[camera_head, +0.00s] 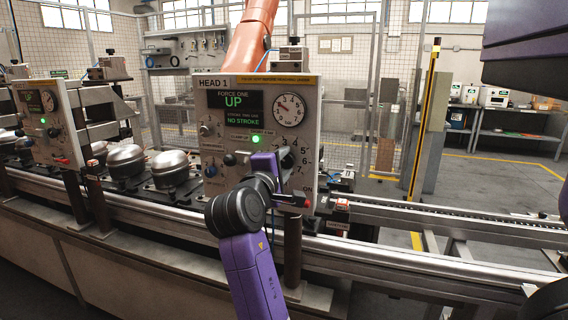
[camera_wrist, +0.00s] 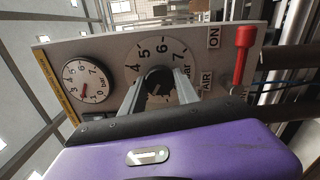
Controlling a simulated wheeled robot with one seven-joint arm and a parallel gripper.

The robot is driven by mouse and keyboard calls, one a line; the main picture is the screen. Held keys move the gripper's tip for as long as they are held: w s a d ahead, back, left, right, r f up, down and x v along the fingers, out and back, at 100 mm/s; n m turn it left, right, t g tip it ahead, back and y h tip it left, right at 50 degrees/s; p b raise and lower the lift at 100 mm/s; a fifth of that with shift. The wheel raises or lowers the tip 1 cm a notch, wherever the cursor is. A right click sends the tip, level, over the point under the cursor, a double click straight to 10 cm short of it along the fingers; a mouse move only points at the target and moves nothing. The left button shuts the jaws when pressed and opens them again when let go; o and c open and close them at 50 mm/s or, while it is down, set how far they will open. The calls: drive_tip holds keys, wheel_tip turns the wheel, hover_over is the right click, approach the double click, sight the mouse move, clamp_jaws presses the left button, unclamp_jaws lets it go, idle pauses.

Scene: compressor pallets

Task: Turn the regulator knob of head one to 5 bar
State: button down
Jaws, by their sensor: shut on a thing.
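The head one panel (camera_head: 205,150), labelled HEAD 1, carries the regulator knob (camera_wrist: 157,84), a dark knob on a round scale plate (camera_wrist: 172,51) with 4, 5, 6 and 7 showing. My gripper (camera_wrist: 163,83) is shut on the knob, with one finger on each side of it. In the head view my gripper (camera_head: 285,172) and wrist cover the knob, leaving part of the scale visible. I cannot read the knob's pointer clearly. The pressure gauge (camera_head: 288,110) sits above the scale; it also shows in the wrist view (camera_wrist: 86,82), its exact reading too small to tell.
A red-handled lever (camera_wrist: 243,52) stands beside the ON and AIR labels, close to my gripper. The green display (camera_head: 234,102) reads UP and NO STROKE. Several metal compressor shells (camera_head: 171,168) stand along the conveyor at left. A second panel (camera_head: 48,125) stands at far left.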

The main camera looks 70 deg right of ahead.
drive_tip(key=shift+m, duration=0.3)
drive_tip(key=m+b, duration=0.2)
drive_tip(key=m, duration=0.3)
drive_tip(key=shift+f+m, duration=0.1)
drive_tip(key=shift+m, duration=0.2)
drive_tip(key=m+b, duration=0.3)
drive_tip(key=m, duration=0.2)
drive_tip(key=m+b, duration=0.4)
drive_tip(key=m, duration=0.2)
drive_tip(key=shift+f+m, duration=0.1)
drive_tip(key=shift+m, duration=0.3)
drive_tip(key=m+b, duration=0.4)
drive_tip(key=m, duration=0.1)
drive_tip(key=shift+s, duration=0.1)
drive_tip(key=shift+m, duration=0.4)
drive_tip(key=c, duration=0.9)
unclamp_jaws()
drive_tip(key=shift+r, duration=0.2)
